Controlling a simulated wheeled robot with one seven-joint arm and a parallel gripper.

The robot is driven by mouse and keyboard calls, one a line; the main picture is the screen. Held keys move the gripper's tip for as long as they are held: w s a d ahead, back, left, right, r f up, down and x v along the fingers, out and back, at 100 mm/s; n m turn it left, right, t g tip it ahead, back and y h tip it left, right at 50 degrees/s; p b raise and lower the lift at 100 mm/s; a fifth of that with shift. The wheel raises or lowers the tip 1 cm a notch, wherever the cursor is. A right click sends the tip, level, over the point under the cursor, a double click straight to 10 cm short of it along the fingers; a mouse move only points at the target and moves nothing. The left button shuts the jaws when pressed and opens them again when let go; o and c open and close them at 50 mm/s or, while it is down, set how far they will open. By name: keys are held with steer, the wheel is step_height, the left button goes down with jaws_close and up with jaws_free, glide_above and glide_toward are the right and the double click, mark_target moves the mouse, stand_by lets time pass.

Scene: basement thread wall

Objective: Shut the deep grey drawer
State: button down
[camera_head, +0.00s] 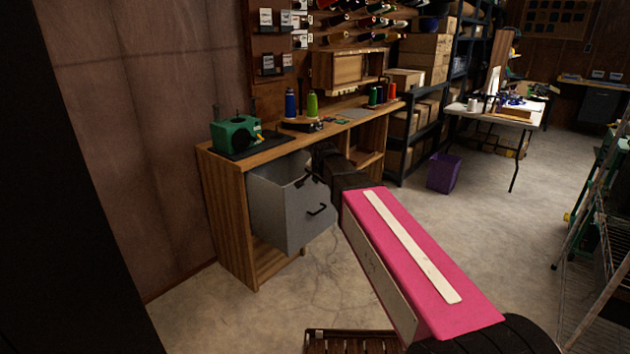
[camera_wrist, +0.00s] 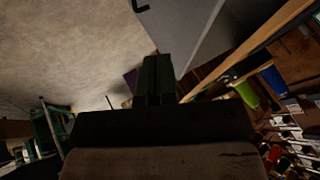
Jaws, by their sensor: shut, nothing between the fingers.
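The deep grey drawer (camera_head: 278,208) stands pulled out of the wooden workbench, with its open top and dark handle (camera_head: 317,210) in view. In the wrist view the drawer (camera_wrist: 190,28) fills the top middle, and part of a dark handle (camera_wrist: 140,5) shows at the top edge. My gripper (camera_wrist: 157,62) is shut and empty, its fingers pointing toward the drawer. In the head view my dark gripper (camera_head: 322,165) is by the upper right of the drawer front, partly covering it. I cannot tell whether the fingers touch the drawer.
The wooden workbench (camera_head: 228,222) holds a green machine (camera_head: 236,133), a blue bottle (camera_head: 291,103) and a green bottle (camera_head: 312,105). A purple bin (camera_head: 444,173) and a white table (camera_head: 500,112) stand farther right. A slatted wooden thing (camera_head: 350,342) lies at the bottom edge.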

mark_target(306, 188)
steer(key=shift+w+a+f, duration=0.7)
steer(key=shift+w+f, duration=0.4)
steer(key=shift+w, duration=0.1)
steer(key=shift+w+a+f, duration=0.7)
steer(key=shift+w+f, duration=0.35)
steer(key=shift+w, duration=0.15)
steer(key=shift+w+a+f, duration=0.7)
steer(key=shift+w+f, duration=0.4)
steer(key=shift+w, duration=0.1)
steer(key=w+a, duration=1.3)
steer(key=a, duration=0.3)
steer(key=shift+a, duration=0.4)
steer(key=shift+d, duration=0.1)
